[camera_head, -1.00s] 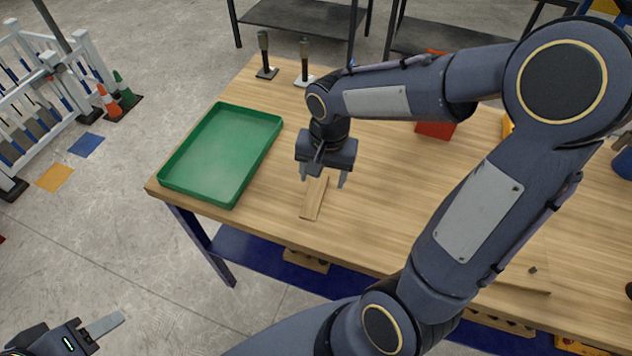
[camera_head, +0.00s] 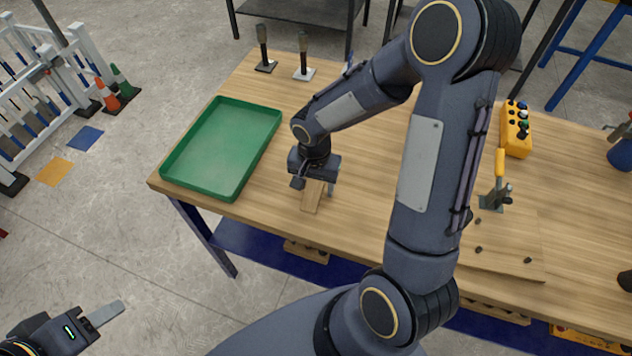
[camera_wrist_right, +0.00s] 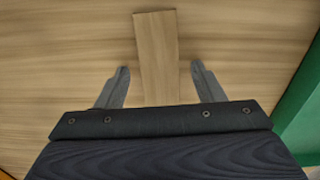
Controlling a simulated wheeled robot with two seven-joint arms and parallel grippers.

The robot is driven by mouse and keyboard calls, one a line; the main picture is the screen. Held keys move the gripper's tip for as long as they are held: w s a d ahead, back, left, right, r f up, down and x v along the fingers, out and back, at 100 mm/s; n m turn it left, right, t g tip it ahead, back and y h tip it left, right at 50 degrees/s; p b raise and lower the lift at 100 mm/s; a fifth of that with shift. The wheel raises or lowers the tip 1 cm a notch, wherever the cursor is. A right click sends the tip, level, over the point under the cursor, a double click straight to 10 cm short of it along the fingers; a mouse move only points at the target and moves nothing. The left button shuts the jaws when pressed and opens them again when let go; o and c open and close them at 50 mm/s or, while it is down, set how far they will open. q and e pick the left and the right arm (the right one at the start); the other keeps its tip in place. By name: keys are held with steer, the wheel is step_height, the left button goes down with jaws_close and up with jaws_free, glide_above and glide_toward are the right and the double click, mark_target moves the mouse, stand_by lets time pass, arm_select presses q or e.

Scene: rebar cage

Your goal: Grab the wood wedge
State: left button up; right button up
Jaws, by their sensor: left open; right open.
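The wood wedge (camera_head: 313,197) is a light brown wooden piece lying on the wooden table, right of the green tray. In the right wrist view the wedge (camera_wrist_right: 157,55) lies between the two open fingers of my right gripper (camera_wrist_right: 160,88), with a gap on each side. In the head view my right gripper (camera_head: 313,188) is low over the wedge and covers its far part. My left gripper (camera_head: 104,313) is at the bottom left, away from the table; only one finger shows clearly.
The green tray (camera_head: 166,176) lies on the left of the table. Two dark-handled tools (camera_head: 305,55) stand at the back. A yellow button box (camera_head: 516,130) and a yellow-handled clamp (camera_head: 498,180) are on the right. The table's front edge is close to the wedge.

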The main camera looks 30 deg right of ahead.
steer(key=c, duration=1.1)
steer(key=shift+r, duration=0.15)
